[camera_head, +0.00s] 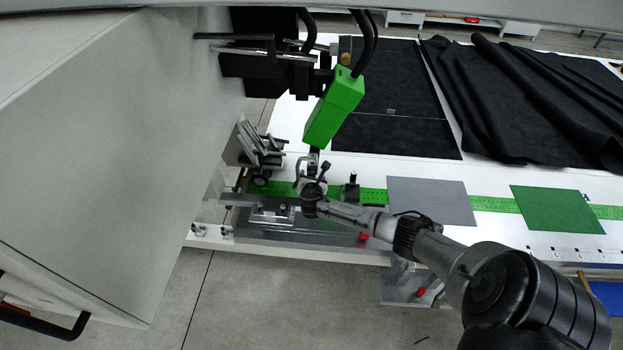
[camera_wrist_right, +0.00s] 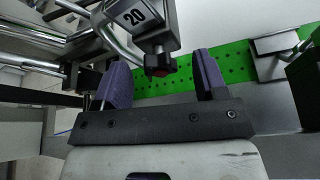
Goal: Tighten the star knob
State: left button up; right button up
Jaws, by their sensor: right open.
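My right gripper (camera_head: 311,187) is at the welding head, under the green housing (camera_head: 335,106). In the right wrist view my right gripper (camera_wrist_right: 163,78) is open, with one purple finger pad on each side. In the head view the gripper and fittings overlap, and I cannot pick the knob out. My left gripper is not in view.
A green perforated strip (camera_head: 372,196) runs along the white table. A grey sheet (camera_head: 431,201) and a green sheet (camera_head: 556,208) lie on it to the right. Black fabric (camera_head: 400,90) covers the table behind. The large pale machine body (camera_head: 110,150) blocks the left side.

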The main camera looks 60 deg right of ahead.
jog(key=shift+w+d+f, duration=0.1)
jog(key=shift+w+d, duration=0.05)
jog(key=shift+d, duration=0.05)
jog(key=shift+c, duration=0.5)
jog(key=c, duration=0.8)
jog(key=m+t+b, duration=0.2)
jog(key=m+b, duration=0.1)
jog(key=m, duration=0.1)
jog(key=shift+t, duration=0.4)
jog(key=o, duration=0.9)
